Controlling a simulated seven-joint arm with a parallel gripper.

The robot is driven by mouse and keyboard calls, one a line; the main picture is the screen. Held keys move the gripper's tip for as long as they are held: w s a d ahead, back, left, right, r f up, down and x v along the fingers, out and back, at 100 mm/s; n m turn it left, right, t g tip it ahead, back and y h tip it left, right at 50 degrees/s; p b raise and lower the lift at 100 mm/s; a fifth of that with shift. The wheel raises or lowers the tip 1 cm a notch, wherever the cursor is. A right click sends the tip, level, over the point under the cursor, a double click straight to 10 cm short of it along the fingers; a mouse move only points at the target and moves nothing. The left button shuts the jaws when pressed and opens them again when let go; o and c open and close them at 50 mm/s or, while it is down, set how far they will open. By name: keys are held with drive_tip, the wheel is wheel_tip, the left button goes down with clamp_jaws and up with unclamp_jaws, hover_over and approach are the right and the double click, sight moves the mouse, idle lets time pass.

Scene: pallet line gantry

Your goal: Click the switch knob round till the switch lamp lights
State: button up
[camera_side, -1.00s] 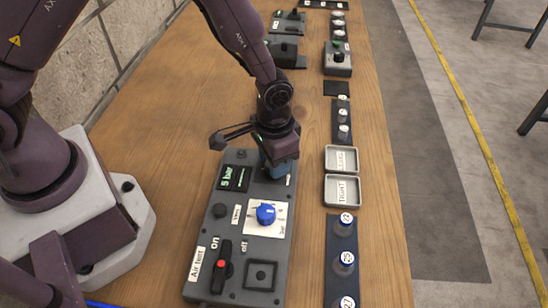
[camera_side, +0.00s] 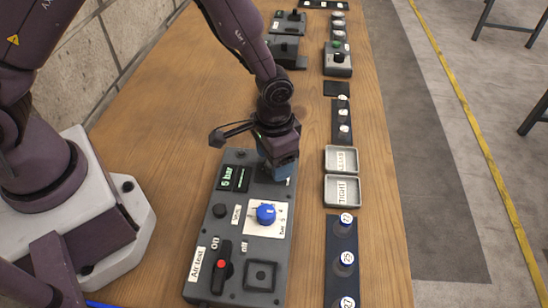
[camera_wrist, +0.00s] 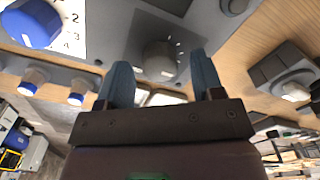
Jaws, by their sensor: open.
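A grey round knob (camera_wrist: 160,58) with white tick marks around it sits on a darker square of the panel in the wrist view. It appears to be the switch knob. My gripper (camera_wrist: 160,64) is open, its two blue fingers apart on either side of this knob in that view; contact cannot be told. In the side view my gripper (camera_side: 280,168) points down over the far right part of the grey panel (camera_side: 223,240) and hides the knob. I cannot pick out a lit switch lamp.
The panel carries a blue dial (camera_side: 266,214), a green-lit display (camera_side: 233,178) and a red-marked black lever (camera_side: 222,266). Two labelled trays (camera_side: 342,190) and a rack of numbered pieces (camera_side: 341,262) stand to the right. A small box with a black knob (camera_side: 339,58) is farther back.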

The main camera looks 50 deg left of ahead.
wheel_tip(320, 180, up, 12)
drive_tip(key=shift+r, duration=0.25)
idle(0.3)
drive_tip(key=s+a+r+n+t, duration=0.1)
drive_tip(key=s+a+r+t, duration=0.1)
drive_tip(key=s+a+r, duration=0.4)
drive_tip(key=s+a+r+n+t, duration=0.1)
drive_tip(key=s+a+r+t, duration=0.2)
drive_tip(key=s+r, duration=0.6)
wheel_tip(320, 180, up, 2)
drive_tip(key=a, duration=0.2)
drive_tip(key=shift+s+a+t, duration=0.3)
drive_tip(key=shift+a, duration=0.1)
